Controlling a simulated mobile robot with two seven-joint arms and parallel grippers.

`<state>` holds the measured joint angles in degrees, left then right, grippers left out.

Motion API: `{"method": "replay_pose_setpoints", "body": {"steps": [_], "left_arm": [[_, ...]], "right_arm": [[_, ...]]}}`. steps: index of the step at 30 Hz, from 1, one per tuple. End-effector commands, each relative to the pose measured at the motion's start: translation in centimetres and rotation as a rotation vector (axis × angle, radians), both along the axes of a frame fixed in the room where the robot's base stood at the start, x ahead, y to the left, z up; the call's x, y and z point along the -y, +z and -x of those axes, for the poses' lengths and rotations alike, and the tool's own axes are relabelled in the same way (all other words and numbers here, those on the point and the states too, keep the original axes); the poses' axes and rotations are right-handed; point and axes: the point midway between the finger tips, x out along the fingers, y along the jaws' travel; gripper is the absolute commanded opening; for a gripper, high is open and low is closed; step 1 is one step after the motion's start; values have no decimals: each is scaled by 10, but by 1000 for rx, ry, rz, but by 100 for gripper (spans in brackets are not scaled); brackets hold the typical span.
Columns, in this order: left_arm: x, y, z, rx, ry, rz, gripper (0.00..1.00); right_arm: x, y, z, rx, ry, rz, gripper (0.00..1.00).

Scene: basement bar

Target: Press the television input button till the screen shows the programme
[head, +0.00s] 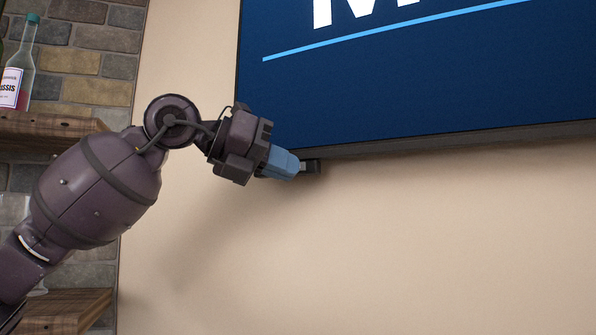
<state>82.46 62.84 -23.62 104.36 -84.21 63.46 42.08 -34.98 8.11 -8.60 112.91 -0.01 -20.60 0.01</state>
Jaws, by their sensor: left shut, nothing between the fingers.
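The television (420,95) hangs on the wall at the upper right of the head view. Its screen is dark blue with part of a large white letter and a light blue line; the rest is cut off by the frame. A small dark block (312,166) sits just under the television's lower edge, near its left corner; it may carry the input button. My left gripper (297,166) is shut and empty. Its blue fingertips are at the left side of this block; I cannot tell whether they touch it. My right gripper is out of view.
A bottle (16,75) stands on an upper wooden shelf (45,127) at the left, by a brick wall. A lower wooden shelf (75,305) is at the bottom left. The beige wall (420,250) below the television is bare.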

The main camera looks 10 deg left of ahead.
Motion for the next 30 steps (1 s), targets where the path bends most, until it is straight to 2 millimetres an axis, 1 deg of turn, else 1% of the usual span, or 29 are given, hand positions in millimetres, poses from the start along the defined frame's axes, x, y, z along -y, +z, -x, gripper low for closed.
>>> {"method": "replay_pose_setpoints", "body": {"steps": [9,13,21,30], "left_arm": [[0,0,1,1,-1,0,0],[-1,0,5,2,-1,0,0],[-5,-1,25,2,0,0,0],[-9,-1,47,2,-1,-1,0]], "right_arm": [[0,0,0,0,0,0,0],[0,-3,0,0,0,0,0],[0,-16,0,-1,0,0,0],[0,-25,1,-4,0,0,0]]}}
